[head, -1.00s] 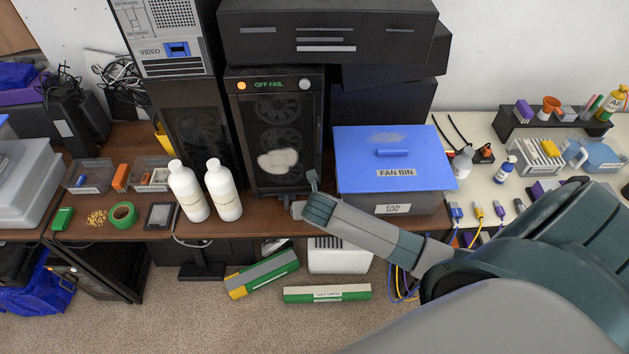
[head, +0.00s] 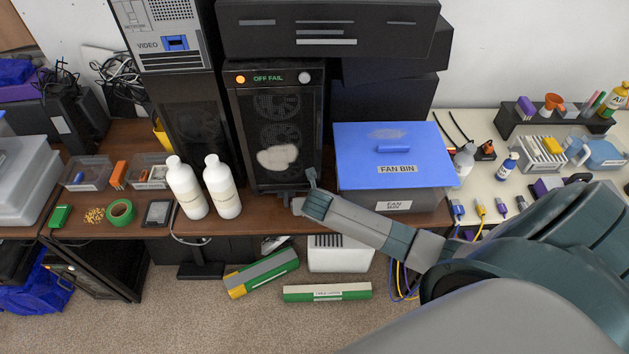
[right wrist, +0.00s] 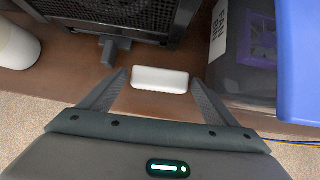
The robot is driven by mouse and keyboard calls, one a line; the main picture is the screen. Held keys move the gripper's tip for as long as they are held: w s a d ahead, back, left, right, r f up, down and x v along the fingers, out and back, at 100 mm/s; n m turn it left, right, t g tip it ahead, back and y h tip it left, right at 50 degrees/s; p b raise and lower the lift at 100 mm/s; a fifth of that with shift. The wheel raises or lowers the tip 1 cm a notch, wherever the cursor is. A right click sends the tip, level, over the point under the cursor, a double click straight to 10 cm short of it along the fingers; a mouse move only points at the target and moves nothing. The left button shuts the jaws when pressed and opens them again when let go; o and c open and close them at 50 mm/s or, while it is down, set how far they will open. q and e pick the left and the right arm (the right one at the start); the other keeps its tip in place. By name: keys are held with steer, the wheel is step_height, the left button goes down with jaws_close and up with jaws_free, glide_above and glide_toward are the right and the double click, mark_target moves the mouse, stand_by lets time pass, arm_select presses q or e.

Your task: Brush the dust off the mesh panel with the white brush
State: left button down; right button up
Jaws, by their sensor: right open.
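The mesh panel (head: 257,120) is the front of a black tower with fans behind it. A pale dust patch (head: 277,157) lies on its lower middle. The tower's lower front also shows in the right wrist view (right wrist: 120,12). My right gripper (head: 304,189) is low in front of the tower's right corner, at the desk's front edge. In the right wrist view it is open (right wrist: 160,77), with a white block (right wrist: 160,79), apparently the white brush, between its fingertips. The block lies on the desk, and the fingers do not clearly touch it. My left gripper is not in view.
A grey bin with a blue lid (head: 352,150) stands close right of the gripper. Two white bottles (head: 223,187) stand left of the tower. A dark grey piece (right wrist: 115,50) juts from the tower's base beside the left finger. Green boxes (head: 327,293) lie on the floor.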

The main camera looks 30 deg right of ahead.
steer(key=shift+c, duration=0.4)
steer(key=c, duration=1)
steer(key=shift+r+p, duration=0.85)
steer(key=shift+r, duration=0.1)
step_height(320, 180, up, 8)
stand_by(0.6)
